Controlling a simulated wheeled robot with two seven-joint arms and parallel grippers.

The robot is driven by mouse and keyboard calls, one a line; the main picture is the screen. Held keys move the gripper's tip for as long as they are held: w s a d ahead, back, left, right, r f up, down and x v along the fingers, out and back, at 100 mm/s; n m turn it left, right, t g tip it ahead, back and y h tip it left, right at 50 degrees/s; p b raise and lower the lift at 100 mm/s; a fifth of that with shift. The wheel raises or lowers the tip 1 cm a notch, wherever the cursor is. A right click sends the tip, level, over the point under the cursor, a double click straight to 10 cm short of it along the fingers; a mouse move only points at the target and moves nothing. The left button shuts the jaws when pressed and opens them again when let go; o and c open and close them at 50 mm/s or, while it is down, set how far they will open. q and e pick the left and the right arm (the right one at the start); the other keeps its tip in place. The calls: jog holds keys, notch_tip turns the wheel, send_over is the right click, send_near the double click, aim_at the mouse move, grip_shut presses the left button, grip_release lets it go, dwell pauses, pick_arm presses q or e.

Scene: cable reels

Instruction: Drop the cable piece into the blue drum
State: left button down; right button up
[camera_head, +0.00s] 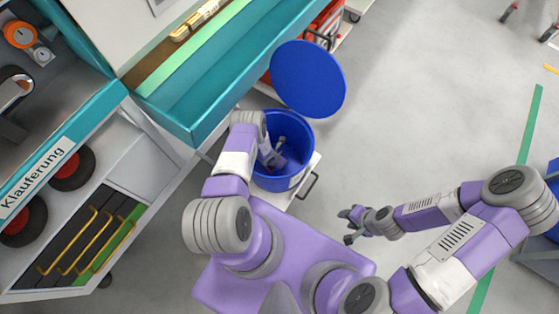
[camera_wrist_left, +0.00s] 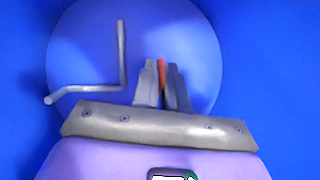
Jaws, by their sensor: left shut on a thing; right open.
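The blue drum (camera_head: 302,150) stands open, its round blue lid (camera_head: 308,78) tilted up behind it. My left gripper (camera_head: 274,157) reaches down inside the drum. In the left wrist view, the drum's blue wall (camera_wrist_left: 275,70) surrounds my left gripper (camera_wrist_left: 161,66), which points at the round bottom. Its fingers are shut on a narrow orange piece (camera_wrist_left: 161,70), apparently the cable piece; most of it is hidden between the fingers. A grey bent rod (camera_wrist_left: 122,55) shows inside the drum, left of the fingers and apart from them. My right gripper (camera_head: 350,224) is open and empty over the floor.
A teal-edged bench (camera_head: 215,70) stands behind and left of the drum. A shelf with black-and-red reels (camera_head: 72,170) and yellow-handled cases (camera_head: 95,235) is at the left. The drum rests on a white base with a dark handle (camera_head: 307,184). Grey floor (camera_head: 430,110) is free at the right.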

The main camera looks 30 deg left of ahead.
pick_arm(q)
notch_tip(320, 180, up, 9)
jog(key=p, duration=0.4)
jog(key=shift+f, duration=0.2)
